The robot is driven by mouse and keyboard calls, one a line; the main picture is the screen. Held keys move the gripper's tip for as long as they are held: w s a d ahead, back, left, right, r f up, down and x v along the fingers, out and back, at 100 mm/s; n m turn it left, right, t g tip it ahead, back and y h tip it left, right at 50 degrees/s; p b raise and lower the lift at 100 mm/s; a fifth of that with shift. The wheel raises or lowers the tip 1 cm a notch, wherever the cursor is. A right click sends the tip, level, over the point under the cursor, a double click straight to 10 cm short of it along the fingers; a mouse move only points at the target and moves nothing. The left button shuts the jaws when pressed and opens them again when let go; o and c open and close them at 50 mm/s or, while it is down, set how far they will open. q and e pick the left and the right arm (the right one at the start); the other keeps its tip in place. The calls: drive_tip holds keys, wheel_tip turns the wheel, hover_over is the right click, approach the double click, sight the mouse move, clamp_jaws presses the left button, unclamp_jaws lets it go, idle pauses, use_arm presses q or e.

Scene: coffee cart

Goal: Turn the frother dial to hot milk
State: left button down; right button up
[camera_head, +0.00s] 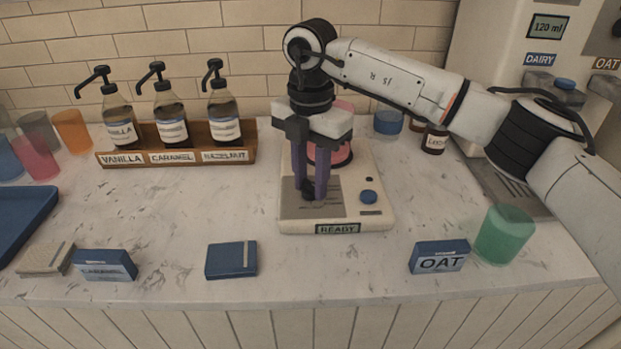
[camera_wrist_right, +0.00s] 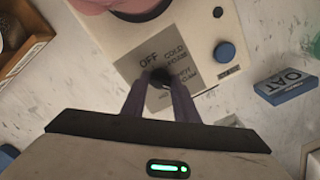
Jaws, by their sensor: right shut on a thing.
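The frother (camera_head: 372,213) is a cream base on the counter with a red-pink jug (camera_head: 340,152) on it, partly hidden by my arm. Its front display (camera_head: 338,229) reads READY. The black dial (camera_wrist_right: 159,78) sits on a grey panel (camera_wrist_right: 190,62) marked OFF, COLD FOAM and a partly hidden lower label. My right gripper (camera_head: 310,192) points down over the panel with its purple fingers shut on the dial. The fingers also show in the right wrist view (camera_wrist_right: 160,98). Which label the dial points to cannot be told. My left gripper is not in view.
A blue button (camera_head: 368,197) is right of the dial. An OAT box (camera_head: 440,256) and green cup (camera_head: 504,234) stand front right. Syrup bottles fill a wooden rack (camera_head: 178,158) at left. A blue box (camera_head: 231,260) lies in front. Counter left of the frother is clear.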

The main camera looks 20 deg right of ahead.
sight(311, 183)
drive_tip(key=m, duration=0.4)
drive_tip(key=shift+r, duration=0.1)
drive_tip(key=shift+m, duration=1.8)
drive_tip(key=o, duration=1.1)
drive_tip(key=shift+c, duration=0.2)
wheel_tip(311, 183, up, 10)
drive_tip(key=shift+r+b, duration=0.15)
drive_tip(key=shift+b, duration=0.25)
